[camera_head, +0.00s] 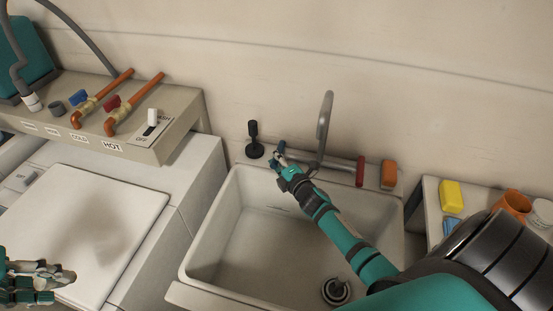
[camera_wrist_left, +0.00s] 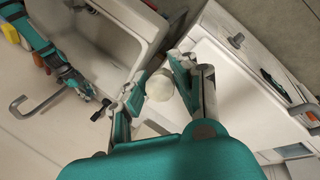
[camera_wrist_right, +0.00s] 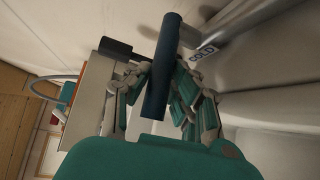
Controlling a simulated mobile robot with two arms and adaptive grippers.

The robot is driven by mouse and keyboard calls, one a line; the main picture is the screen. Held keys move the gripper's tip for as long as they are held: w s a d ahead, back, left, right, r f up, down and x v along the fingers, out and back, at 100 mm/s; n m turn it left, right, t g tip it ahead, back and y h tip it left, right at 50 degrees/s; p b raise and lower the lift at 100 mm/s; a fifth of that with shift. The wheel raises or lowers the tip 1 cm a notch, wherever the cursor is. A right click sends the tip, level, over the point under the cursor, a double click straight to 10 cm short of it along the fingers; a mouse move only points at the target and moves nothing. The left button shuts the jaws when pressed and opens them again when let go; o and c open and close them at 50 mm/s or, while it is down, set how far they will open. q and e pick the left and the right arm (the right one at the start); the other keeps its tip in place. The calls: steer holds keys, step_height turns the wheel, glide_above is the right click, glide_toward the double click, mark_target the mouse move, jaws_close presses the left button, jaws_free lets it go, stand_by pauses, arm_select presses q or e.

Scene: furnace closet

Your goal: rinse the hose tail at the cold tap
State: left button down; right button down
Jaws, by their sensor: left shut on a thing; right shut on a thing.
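The sink tap has a grey curved spout (camera_head: 325,120), a dark blue handle (camera_wrist_right: 163,65) at its left end and a red handle (camera_head: 360,171) at its right. A COLD label (camera_wrist_right: 202,52) shows beside the blue handle. My right gripper (camera_head: 281,163) is shut on the blue handle. No water shows under the spout. My left gripper (camera_head: 45,282) is at the lower left, near the white lid. In the left wrist view a short white round piece (camera_wrist_left: 160,85) sits between its fingers. I cannot tell whether this is the hose tail; any hose behind it is hidden.
The white sink basin (camera_head: 230,240) is empty, with a drain (camera_head: 336,291). A black knobbed object (camera_head: 254,140) and orange block (camera_head: 389,174) stand on its back edge. A valve shelf (camera_head: 175,125) is left, with a grey hose (camera_head: 80,35). A yellow block (camera_head: 451,196) and orange mug (camera_head: 513,204) are right.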

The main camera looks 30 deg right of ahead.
steer(key=shift+r, duration=0.1)
stand_by(0.3)
steer(key=shift+s+d+n+y, duration=0.25)
steer(key=shift+d+n+y, duration=0.1)
steer(key=shift+n+y, duration=0.4)
steer(key=shift+s+d+n+y, duration=0.2)
steer(key=shift+d+n+y, duration=0.15)
steer(key=shift+n+y, duration=0.5)
steer(key=shift+s+y+b, duration=0.15)
steer(key=shift+y+b, duration=0.25)
steer(key=shift+y, duration=0.4)
steer(key=c, duration=1.1)
jaws_free()
steer(key=shift+c, duration=0.2)
